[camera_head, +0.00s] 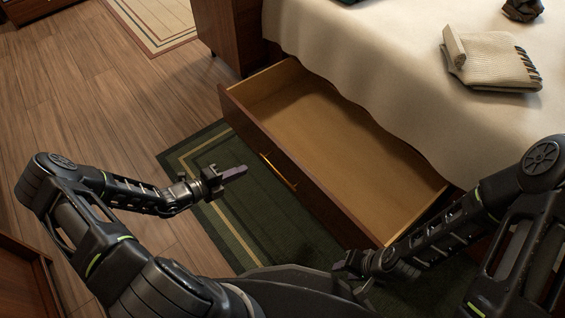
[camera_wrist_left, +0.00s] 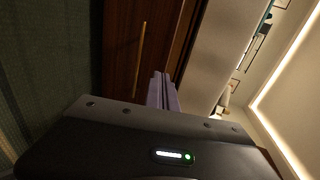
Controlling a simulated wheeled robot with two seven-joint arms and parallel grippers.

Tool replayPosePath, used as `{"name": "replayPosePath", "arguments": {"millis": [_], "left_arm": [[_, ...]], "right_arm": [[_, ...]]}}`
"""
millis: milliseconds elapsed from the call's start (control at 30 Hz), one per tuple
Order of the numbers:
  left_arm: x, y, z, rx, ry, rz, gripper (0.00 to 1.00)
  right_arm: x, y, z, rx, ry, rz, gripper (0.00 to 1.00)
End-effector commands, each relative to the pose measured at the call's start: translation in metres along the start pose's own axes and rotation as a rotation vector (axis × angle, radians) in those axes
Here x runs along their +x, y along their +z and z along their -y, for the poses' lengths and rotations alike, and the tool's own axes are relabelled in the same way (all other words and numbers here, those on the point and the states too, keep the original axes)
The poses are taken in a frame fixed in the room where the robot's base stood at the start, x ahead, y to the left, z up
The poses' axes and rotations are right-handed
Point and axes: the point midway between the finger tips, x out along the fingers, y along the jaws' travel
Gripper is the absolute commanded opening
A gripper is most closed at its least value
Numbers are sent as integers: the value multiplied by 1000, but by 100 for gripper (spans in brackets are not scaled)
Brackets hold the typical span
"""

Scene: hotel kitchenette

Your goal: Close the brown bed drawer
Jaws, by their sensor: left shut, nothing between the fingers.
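The brown bed drawer (camera_head: 320,190) is pulled far out from under the bed, and its light wooden inside looks empty. Its dark brown front has a thin brass handle (camera_head: 279,172), which also shows in the left wrist view (camera_wrist_left: 141,48). My left gripper (camera_head: 240,170) is shut and empty, in front of the drawer front, left of the handle and apart from it. Its fingers also show in the left wrist view (camera_wrist_left: 163,88), pointing toward the brown front. My right gripper (camera_head: 345,268) is low, near the drawer's near corner; its fingertips are too unclear to read.
The bed (camera_head: 390,75) has a cream cover hanging over the drawer's back edge. A folded knit blanket (camera_head: 495,62) lies on it. A brown cabinet (camera_head: 226,35) stands beyond the drawer. A green rug (camera_head: 265,215) lies in front, with open wooden floor to the left.

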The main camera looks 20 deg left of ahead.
Motion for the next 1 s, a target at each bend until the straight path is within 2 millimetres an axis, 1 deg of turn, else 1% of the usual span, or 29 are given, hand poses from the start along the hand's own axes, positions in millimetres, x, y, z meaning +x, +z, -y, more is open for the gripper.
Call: {"name": "replayPosePath", "arguments": {"millis": [300,467,567,667,1000], "left_arm": [[1,-2,2,1,1,-4,0],[10,-2,0,3,0,-5,0],[22,-3,0,3,0,-7,0],[37,-3,-2,2,0,-7,0],[106,-4,-2,2,0,-7,0]], "right_arm": [[-1,0,1,-1,0,-1,36],[3,0,-1,-1,0,-2,36],[7,-1,-2,0,0,-4,36],[14,-2,-4,0,0,-7,36],[42,-4,-12,2,0,-20,36]]}}
